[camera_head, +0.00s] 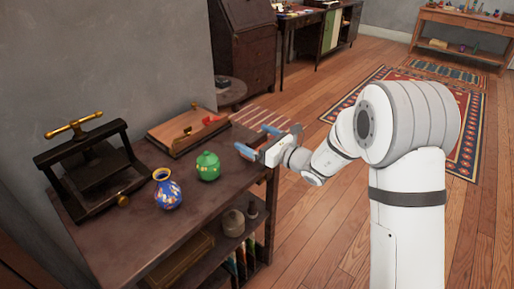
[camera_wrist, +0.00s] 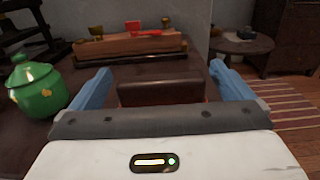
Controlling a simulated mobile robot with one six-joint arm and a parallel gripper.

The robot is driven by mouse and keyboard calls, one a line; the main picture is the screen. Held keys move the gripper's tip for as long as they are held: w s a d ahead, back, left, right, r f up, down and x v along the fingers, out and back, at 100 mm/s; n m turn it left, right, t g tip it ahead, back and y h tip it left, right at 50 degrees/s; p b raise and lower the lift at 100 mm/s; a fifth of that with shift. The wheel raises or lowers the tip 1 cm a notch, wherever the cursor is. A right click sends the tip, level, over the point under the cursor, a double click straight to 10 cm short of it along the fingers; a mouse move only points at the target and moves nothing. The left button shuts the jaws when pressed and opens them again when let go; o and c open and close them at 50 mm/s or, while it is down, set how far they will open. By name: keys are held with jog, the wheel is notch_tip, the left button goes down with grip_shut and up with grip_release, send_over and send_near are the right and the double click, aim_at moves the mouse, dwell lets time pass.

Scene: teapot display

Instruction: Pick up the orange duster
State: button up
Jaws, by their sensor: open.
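My gripper (camera_head: 268,140) is open over the right end of the dark shelf top, with its blue fingers spread. In the wrist view its fingers (camera_wrist: 160,70) stand on either side of a dark brown block (camera_wrist: 160,91). Slivers of orange-red show low at the block's ends, so it looks like the orange duster seen from its wooden back. Most of its orange part is hidden behind my gripper body. The block appears between the fingers with a gap on each side. I cannot make it out clearly in the head view.
A green lidded pot (camera_head: 207,166) stands left of my gripper and is close in the wrist view (camera_wrist: 38,88). A blue patterned vase (camera_head: 167,190), a black press (camera_head: 90,165) and a wooden board with a red handle (camera_head: 180,134) share the shelf top (camera_head: 150,230).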

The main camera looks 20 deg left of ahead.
aim_at(257, 137)
jog(key=c, duration=1)
notch_tip(257, 137, up, 10)
jog(key=shift+r+p, duration=0.1)
jog(key=shift+p, duration=1.15)
jog(key=o, duration=0.4)
jog(key=c, duration=0.3)
